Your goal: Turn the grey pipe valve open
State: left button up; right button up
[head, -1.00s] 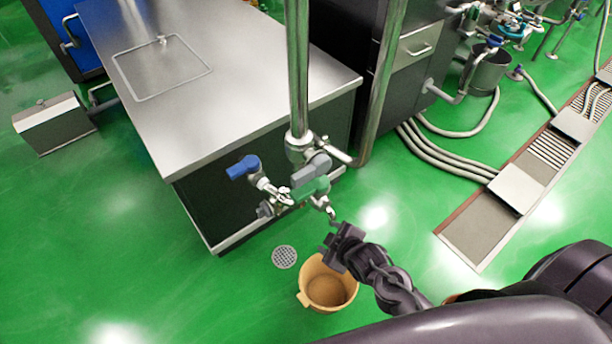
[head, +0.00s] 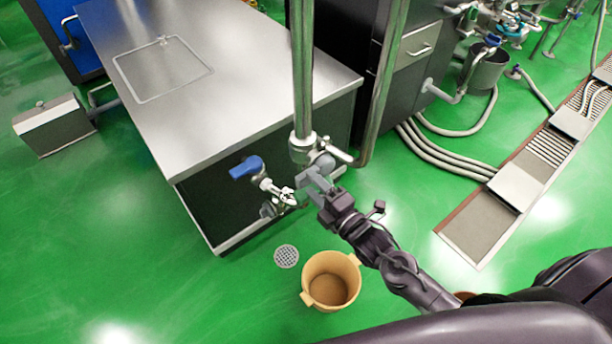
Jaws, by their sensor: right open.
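The grey pipe valve handle (head: 322,162) sits on the steel pipe fittings at the foot of the upright pipe, and part of it shows above my gripper. My right gripper (head: 313,181) is open, with its fingers right at the valve cluster, just below the grey handle. I cannot tell whether the fingers touch the handle or are around it. The green valve handle in front of the grey one is hidden behind the gripper. A blue valve handle (head: 246,167) stands to the left on the same pipework. My left gripper is not in view.
A steel-topped counter (head: 210,110) stands left behind the valves. The upright steel pipe (head: 303,70) rises close to the gripper. An orange bucket (head: 330,281) and a floor drain (head: 286,256) are below. Green floor is clear at lower left.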

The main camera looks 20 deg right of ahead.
aim_at(308, 181)
jog(key=shift+x, duration=1.85)
grip_shut()
